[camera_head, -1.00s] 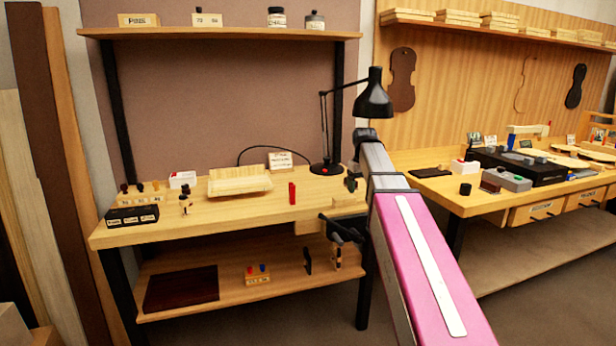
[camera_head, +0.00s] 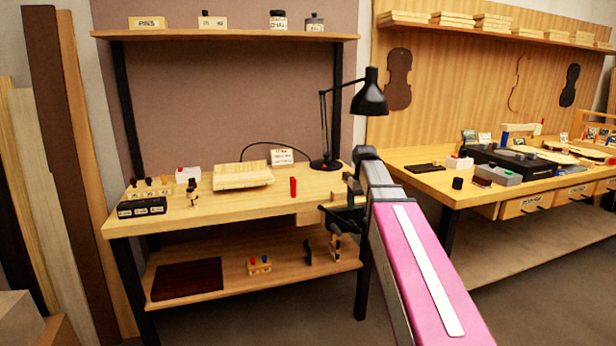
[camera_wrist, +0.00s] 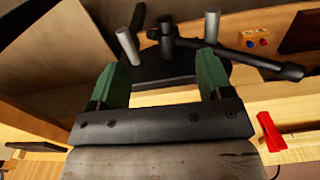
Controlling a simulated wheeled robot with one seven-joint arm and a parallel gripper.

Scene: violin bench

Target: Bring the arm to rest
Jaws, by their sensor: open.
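My arm, with its pink link, reaches up from the lower right in the head view to the right end of the left bench (camera_head: 235,210). My gripper (camera_wrist: 165,72) is open in the wrist view, with two green fingers apart and nothing held between them. A dark vise-like fixture (camera_wrist: 168,62) with a bar handle lies beyond the fingertips; I cannot tell how far the gap is. In the head view dark parts at the bench's right edge overlap my wrist, so the fingertips are hard to make out.
A red block (camera_head: 293,187) stands on the bench, also seen in the wrist view (camera_wrist: 270,130). A black lamp (camera_head: 369,95) stands behind it. A pale wooden piece (camera_head: 243,176) lies mid-bench. A second bench (camera_head: 470,195) stands right, beyond a floor gap.

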